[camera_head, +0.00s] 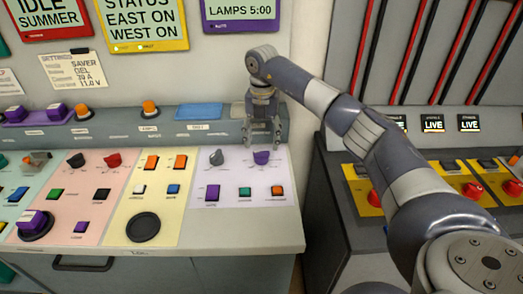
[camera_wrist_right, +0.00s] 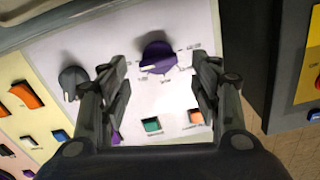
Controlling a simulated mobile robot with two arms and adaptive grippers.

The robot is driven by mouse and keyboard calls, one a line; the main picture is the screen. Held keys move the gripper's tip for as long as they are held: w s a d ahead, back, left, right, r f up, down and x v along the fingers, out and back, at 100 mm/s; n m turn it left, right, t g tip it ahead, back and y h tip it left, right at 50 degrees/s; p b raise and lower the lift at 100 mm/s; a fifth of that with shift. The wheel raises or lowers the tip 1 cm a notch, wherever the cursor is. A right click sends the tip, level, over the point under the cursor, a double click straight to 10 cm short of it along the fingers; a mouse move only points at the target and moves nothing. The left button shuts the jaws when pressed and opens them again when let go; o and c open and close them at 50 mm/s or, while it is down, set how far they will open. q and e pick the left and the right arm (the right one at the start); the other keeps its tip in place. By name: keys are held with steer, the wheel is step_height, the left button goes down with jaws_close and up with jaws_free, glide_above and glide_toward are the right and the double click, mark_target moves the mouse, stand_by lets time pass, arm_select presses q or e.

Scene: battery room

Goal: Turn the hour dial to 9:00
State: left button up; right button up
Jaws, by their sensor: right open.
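A purple dial (camera_head: 261,158), likely the hour dial, sits on the lilac panel at the right end of the desk. It also shows in the right wrist view (camera_wrist_right: 157,56), between the finger lines and ahead of them. Its small scale labels are too blurred to read. The purple-framed display (camera_head: 240,10) at the top reads "LAMPS 5:00". My right gripper (camera_head: 262,142) points down above and behind the purple dial. Its fingers (camera_wrist_right: 163,78) are open and spread to either side of the dial, with nothing held. My left gripper is out of view.
A grey dial (camera_head: 216,157) stands just left of the purple one. Purple (camera_head: 212,193), teal (camera_head: 245,192) and orange (camera_head: 277,190) buttons lie in front. A raised ledge (camera_head: 222,122) runs behind. A dark console (camera_head: 340,165) stands right, across a gap.

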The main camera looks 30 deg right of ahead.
mark_target(262, 152)
step_height(262, 152, down, 6)
steer(key=shift+w+r+p, duration=0.1)
steer(key=shift+w+p, duration=0.05)
steer(key=shift+p, duration=0.25)
steer(key=c, duration=0.9)
